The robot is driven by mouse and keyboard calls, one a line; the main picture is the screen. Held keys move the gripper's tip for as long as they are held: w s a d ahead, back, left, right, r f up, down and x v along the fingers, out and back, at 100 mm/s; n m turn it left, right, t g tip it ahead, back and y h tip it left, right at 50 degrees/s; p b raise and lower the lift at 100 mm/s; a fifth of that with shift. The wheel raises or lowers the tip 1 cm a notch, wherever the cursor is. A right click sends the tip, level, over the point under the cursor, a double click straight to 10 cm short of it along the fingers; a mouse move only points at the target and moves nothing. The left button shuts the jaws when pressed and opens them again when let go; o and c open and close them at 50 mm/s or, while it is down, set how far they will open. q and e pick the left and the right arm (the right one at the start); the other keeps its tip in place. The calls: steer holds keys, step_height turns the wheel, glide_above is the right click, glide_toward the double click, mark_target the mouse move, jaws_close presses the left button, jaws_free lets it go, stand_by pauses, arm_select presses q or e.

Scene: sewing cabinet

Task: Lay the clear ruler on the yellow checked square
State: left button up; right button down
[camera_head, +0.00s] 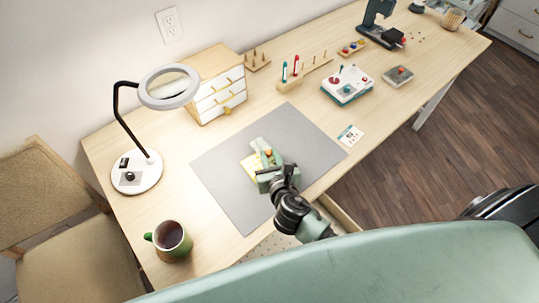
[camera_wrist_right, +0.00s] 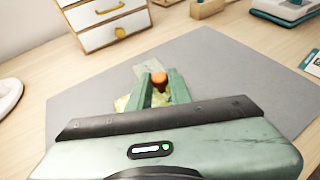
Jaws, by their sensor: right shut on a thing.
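The clear ruler (camera_head: 257,142) is a pale see-through strip with an orange knob (camera_wrist_right: 159,78) on it. My right gripper (camera_head: 268,160) is shut on that knob, and its fingers show on either side of it in the wrist view (camera_wrist_right: 160,88). The ruler's far end also shows in the wrist view (camera_wrist_right: 146,68). The yellow checked square (camera_head: 249,166) lies on the grey mat, partly under the gripper and ruler; its edge shows in the wrist view (camera_wrist_right: 121,103). I cannot tell whether the ruler touches the square. My left gripper is not in view.
The grey mat (camera_head: 222,190) is clear around the gripper. A green mug (camera_head: 170,240) and a magnifier lamp (camera_head: 137,173) stand left. A small drawer cabinet (camera_head: 218,90) stands behind. A spool rack (camera_head: 300,75) and a white-and-teal box (camera_head: 347,88) are behind right.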

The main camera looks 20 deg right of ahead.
mark_target(271, 165)
stand_by(0.6)
steer(key=shift+f+p, duration=0.55)
steer(key=shift+f, duration=0.2)
stand_by(3.0)
steer(key=shift+f+b, duration=0.35)
steer(key=shift+f, duration=0.4)
stand_by(1.3)
steer(key=c, duration=1.2)
jaws_free()
steer(key=shift+s, duration=0.15)
steer(key=v, duration=0.7)
steer(key=shift+s+r, duration=0.15)
steer(key=shift+s, duration=0.1)
